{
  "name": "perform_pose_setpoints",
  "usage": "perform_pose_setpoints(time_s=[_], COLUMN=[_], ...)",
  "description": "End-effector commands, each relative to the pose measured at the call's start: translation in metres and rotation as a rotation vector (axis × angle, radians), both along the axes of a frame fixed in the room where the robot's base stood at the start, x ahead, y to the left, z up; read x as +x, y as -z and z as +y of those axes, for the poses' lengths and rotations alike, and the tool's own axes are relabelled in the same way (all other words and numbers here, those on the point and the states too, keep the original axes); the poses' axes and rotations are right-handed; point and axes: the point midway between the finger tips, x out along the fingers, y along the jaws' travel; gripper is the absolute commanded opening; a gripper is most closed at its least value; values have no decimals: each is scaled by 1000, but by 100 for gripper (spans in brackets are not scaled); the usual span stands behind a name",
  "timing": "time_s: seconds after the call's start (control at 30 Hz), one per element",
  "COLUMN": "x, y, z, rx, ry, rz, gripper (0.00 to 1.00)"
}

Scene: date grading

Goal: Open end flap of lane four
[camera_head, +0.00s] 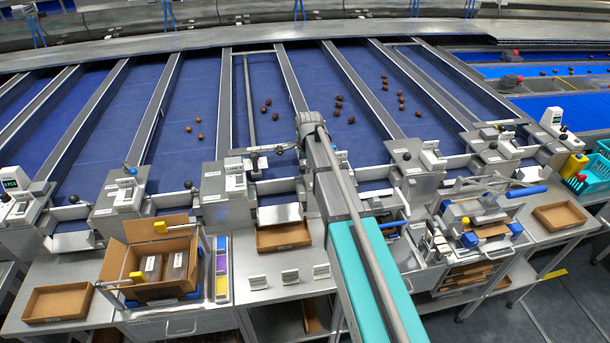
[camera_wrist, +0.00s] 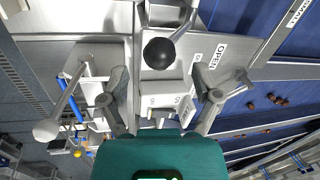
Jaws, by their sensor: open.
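My gripper (camera_head: 276,149) reaches over the lever units along the near ends of the blue lanes. In the wrist view my gripper (camera_wrist: 160,80) is open and empty, one finger on each side of a pale metal housing (camera_wrist: 165,92). A lever with a black ball knob (camera_wrist: 159,53) stands just beyond the fingertips, roughly centred between them and apart from both. A label reading OPEN (camera_wrist: 217,57) is to its right. In the head view my arm hides part of the lane ends; I cannot read lane numbers or tell the flap's position.
Similar lever units (camera_head: 120,192) line the lane ends on both sides. An open cardboard box (camera_head: 160,255) and shallow trays (camera_head: 57,303) stand on the bench. Dates (camera_head: 339,103) lie on several lanes. A cluttered work station (camera_head: 480,225) is to the right.

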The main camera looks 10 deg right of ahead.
Motion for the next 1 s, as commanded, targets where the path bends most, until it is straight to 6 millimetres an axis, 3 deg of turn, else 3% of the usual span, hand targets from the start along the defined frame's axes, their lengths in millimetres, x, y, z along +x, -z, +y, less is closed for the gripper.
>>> perform_pose_setpoints(time_s=[0.4, 0.97, 1.0], x=[6, 7, 7], y=[32, 37, 37], z=[2, 3, 3], rx=[0, 0, 0], ry=[-1, -2, -2], rz=[0, 0, 0], gripper=[81, 81, 77])
